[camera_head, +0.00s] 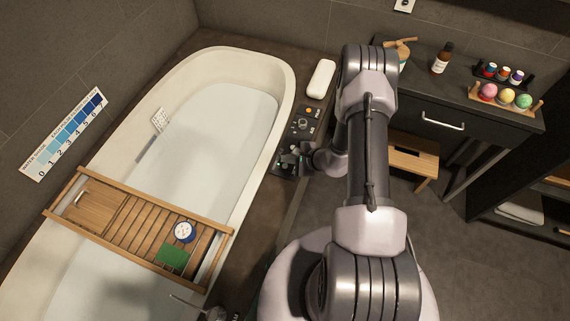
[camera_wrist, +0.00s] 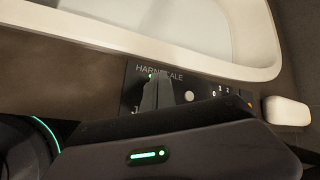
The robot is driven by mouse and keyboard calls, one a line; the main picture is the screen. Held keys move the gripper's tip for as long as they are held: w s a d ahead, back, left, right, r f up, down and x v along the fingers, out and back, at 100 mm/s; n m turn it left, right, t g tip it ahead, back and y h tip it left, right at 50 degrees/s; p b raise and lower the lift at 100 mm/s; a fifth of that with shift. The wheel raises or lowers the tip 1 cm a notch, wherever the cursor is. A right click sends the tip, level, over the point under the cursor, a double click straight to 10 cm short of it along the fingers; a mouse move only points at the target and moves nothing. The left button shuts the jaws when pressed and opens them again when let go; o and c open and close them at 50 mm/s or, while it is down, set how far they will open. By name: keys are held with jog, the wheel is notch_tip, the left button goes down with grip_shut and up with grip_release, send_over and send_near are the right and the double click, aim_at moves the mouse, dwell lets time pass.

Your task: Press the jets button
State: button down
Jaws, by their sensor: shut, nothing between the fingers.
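A black control panel (camera_head: 304,121) lies on the deck between the bathtub and my arm. A letter like "J" shows beside my fingers; the rest of that label and the jets button are hidden or cannot be made out. My gripper (camera_head: 288,160) is low over the near end of the panel. In the wrist view its fingers (camera_wrist: 157,79) are shut and empty in front of the panel; contact cannot be told.
The filled bathtub (camera_head: 288,88) is left of the panel, with a wooden tray (camera_head: 112,222) across it. A white rounded object (camera_head: 321,79) lies beyond the panel. The dark vanity (camera_head: 470,121) and wooden stool (camera_head: 412,158) are right of my arm.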

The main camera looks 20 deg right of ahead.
aim_at(287, 167)
jog(key=shift+r+p, duration=0.95)
jog(key=shift+r, duration=0.9)
